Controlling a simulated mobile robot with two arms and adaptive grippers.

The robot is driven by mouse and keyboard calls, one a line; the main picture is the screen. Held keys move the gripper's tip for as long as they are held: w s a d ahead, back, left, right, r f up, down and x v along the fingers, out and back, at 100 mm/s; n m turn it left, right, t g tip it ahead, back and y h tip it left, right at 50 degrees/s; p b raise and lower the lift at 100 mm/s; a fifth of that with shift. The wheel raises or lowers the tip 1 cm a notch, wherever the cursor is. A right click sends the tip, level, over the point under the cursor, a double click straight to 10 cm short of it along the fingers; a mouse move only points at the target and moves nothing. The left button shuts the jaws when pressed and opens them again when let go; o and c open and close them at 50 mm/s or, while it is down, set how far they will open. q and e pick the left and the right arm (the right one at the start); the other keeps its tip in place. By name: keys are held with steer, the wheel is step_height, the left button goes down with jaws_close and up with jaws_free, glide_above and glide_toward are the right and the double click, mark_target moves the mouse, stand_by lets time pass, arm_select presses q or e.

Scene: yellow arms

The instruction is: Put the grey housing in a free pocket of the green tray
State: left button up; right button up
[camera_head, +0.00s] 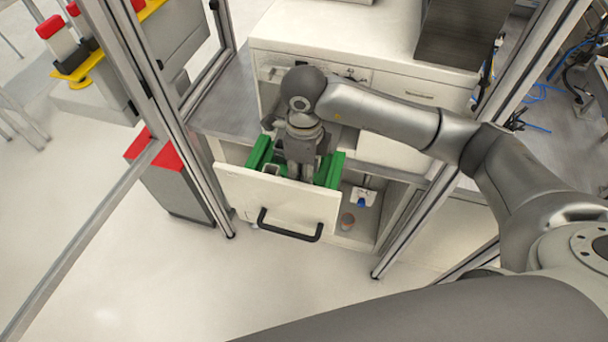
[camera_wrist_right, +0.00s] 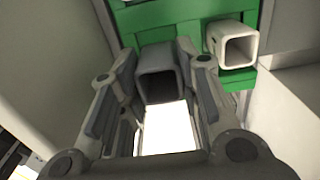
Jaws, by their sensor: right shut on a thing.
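The green tray (camera_head: 330,170) lies in a pulled-out drawer in the head view; its edge also shows in the right wrist view (camera_wrist_right: 150,15). My right gripper (camera_head: 299,174) points down over the tray's middle. In the right wrist view its fingers (camera_wrist_right: 163,75) are shut on the grey housing (camera_wrist_right: 158,86), a hollow square tube. The housing is at the tray's edge in that view; whether it touches the tray I cannot tell. A paler square housing (camera_wrist_right: 232,43) sits in the tray beside it, to the right. My left gripper is out of view.
The white drawer front (camera_head: 240,196) has a black handle (camera_head: 290,226). Metal frame posts (camera_head: 420,200) stand on both sides. A white worktop (camera_head: 350,35) is behind my arm.

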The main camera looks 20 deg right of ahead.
step_height(320, 180, down, 3)
steer(key=shift+f+p, duration=0.1)
steer(key=shift+p, duration=0.45)
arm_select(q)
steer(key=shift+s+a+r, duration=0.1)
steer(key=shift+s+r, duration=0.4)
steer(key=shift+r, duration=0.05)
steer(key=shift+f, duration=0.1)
arm_select(e)
steer(key=shift+f, duration=0.1)
steer(key=shift+f+b, duration=0.15)
steer(key=shift+b, duration=0.2)
steer(key=o, duration=0.9)
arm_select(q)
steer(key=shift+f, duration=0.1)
